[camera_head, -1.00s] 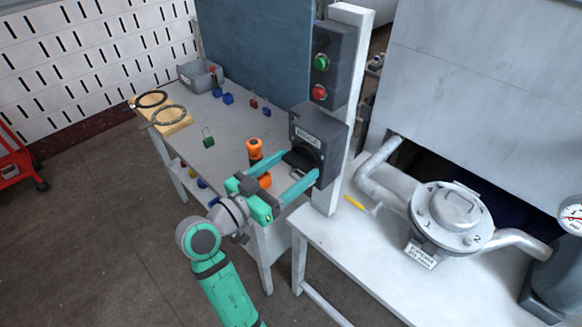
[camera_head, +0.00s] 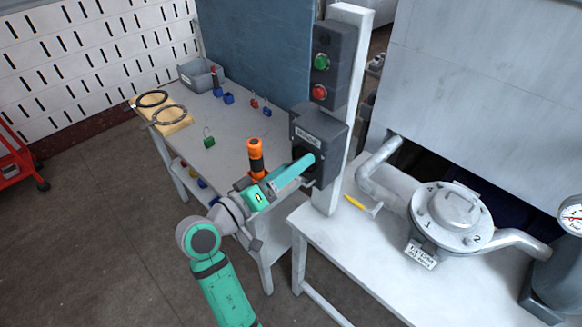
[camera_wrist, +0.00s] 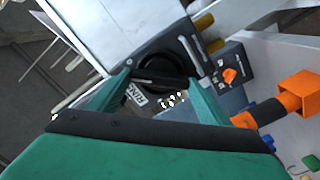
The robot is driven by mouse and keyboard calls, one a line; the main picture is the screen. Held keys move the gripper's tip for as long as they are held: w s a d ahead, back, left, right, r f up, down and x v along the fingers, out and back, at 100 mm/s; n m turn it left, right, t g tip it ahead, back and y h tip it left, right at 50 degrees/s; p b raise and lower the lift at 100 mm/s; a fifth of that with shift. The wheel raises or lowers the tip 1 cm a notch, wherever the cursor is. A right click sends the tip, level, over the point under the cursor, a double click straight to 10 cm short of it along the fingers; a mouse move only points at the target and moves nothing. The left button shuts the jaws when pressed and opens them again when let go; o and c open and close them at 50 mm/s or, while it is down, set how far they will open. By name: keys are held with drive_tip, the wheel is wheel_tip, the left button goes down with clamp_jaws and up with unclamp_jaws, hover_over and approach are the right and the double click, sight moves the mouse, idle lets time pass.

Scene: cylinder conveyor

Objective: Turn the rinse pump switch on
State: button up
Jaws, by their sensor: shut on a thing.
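The rinse pump switch is a dark grey box (camera_head: 319,133) with a white label, mounted on a white post. Its black rotary handle (camera_wrist: 165,72) shows in the wrist view between my teal fingers. My gripper (camera_head: 303,164) reaches the front of the box from the lower left and is shut on the handle. In the head view my fingers hide most of the handle, and one finger lies in front of the other. In the wrist view the label (camera_wrist: 136,97) reads partly "RIN", and the box appears tilted.
Above the switch is a box with a green button (camera_head: 321,62) and a red button (camera_head: 319,92). An orange and black flashlight-like tool (camera_head: 256,158) stands on the left table close to my gripper. A round metal valve (camera_head: 452,215) with pipes sits on the right table.

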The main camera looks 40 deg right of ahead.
drive_tip(key=shift+n, duration=0.5)
drive_tip(key=o, duration=1.1)
drive_tip(key=shift+c, duration=0.2)
drive_tip(key=shift+w, duration=0.1)
drive_tip(key=shift+a+f, duration=0.1)
